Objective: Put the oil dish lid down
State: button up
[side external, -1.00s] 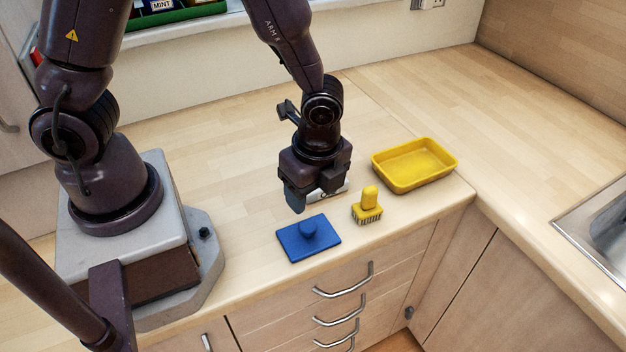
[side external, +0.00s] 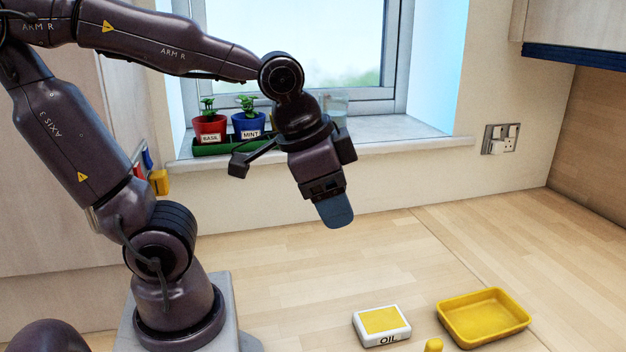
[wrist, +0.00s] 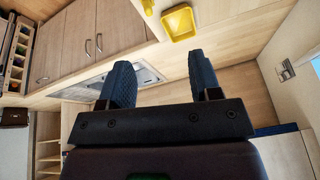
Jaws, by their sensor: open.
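My gripper (side external: 335,212) is raised high above the worktop in front of the window, with blue-grey finger pads. In the wrist view its two fingers (wrist: 161,80) are spread apart with nothing between them. The white oil dish (side external: 381,340) stands on the worktop below and to the right, marked OIL, with its yellow top face uncovered. The blue lid is not in view now; the bottom of the side view cuts off that part of the worktop.
A yellow tray (side external: 484,316) stands right of the dish; it also shows in the wrist view (wrist: 180,22). The tip of a yellow brush handle (side external: 433,345) shows at the bottom edge. Basil (side external: 209,128) and mint pots (side external: 248,125) stand on the sill behind my arm.

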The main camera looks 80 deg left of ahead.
jog(key=s+r+n, duration=0.1)
jog(key=s+r+n+t, duration=0.1)
jog(key=shift+s+a+r+n, duration=0.2)
jog(key=shift+s+a+n, duration=0.1)
jog(key=shift+a, duration=0.1)
